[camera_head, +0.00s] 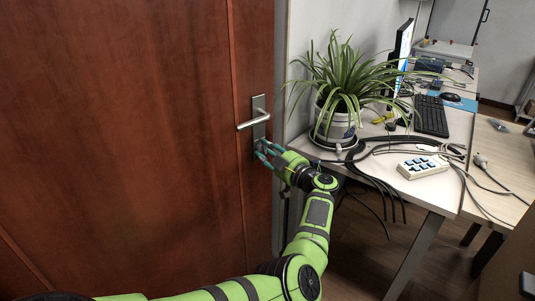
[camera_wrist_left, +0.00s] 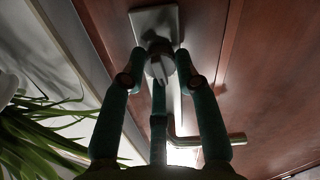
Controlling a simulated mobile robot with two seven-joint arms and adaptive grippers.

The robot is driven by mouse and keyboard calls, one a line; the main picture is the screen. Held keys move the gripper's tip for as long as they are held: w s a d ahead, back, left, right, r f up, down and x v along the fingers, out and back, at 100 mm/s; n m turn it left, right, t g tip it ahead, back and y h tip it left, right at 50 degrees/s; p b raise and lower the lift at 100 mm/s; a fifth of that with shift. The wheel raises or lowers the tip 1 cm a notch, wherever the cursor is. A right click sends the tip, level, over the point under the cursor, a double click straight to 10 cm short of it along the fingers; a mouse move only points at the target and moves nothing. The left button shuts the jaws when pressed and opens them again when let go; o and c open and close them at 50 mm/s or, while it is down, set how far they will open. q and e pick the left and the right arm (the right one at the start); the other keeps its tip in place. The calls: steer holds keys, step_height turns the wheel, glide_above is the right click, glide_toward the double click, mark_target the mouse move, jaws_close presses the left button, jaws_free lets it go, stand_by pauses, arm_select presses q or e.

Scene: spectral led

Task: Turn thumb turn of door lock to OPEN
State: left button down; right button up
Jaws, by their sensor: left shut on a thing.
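The brown wooden door (camera_head: 120,110) fills the left of the head view, with a metal lever handle (camera_head: 253,122) on its plate (camera_head: 259,102). My left gripper (camera_head: 261,151) reaches the door just below the handle, its teal fingers at the lock. In the left wrist view, the grey thumb turn (camera_wrist_left: 160,70) stands out from its plate (camera_wrist_left: 154,20). The fingers of the left gripper (camera_wrist_left: 162,62) are shut on the thumb turn from both sides. The lever handle (camera_wrist_left: 215,140) shows beyond the fingers. In the head view the fingers hide the thumb turn. My right gripper is not in view.
A white desk (camera_head: 440,185) stands right of the door, close to my left arm. It bears a potted plant (camera_head: 340,95) with long leaves, loose black cables, a white button box (camera_head: 422,168), a keyboard (camera_head: 431,116) and a monitor (camera_head: 403,45).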

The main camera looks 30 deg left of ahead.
arm_select(q)
steer(key=n, duration=0.2)
steer(key=shift+f+n+b, duration=0.1)
steer(key=shift+n+b, duration=0.2)
steer(key=shift+b, duration=0.05)
steer(key=shift+n, duration=0.3)
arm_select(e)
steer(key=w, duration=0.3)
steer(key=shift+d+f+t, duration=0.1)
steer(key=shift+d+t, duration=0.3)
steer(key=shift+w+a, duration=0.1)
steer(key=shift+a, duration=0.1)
arm_select(q)
steer(key=c, duration=0.9)
jaws_free()
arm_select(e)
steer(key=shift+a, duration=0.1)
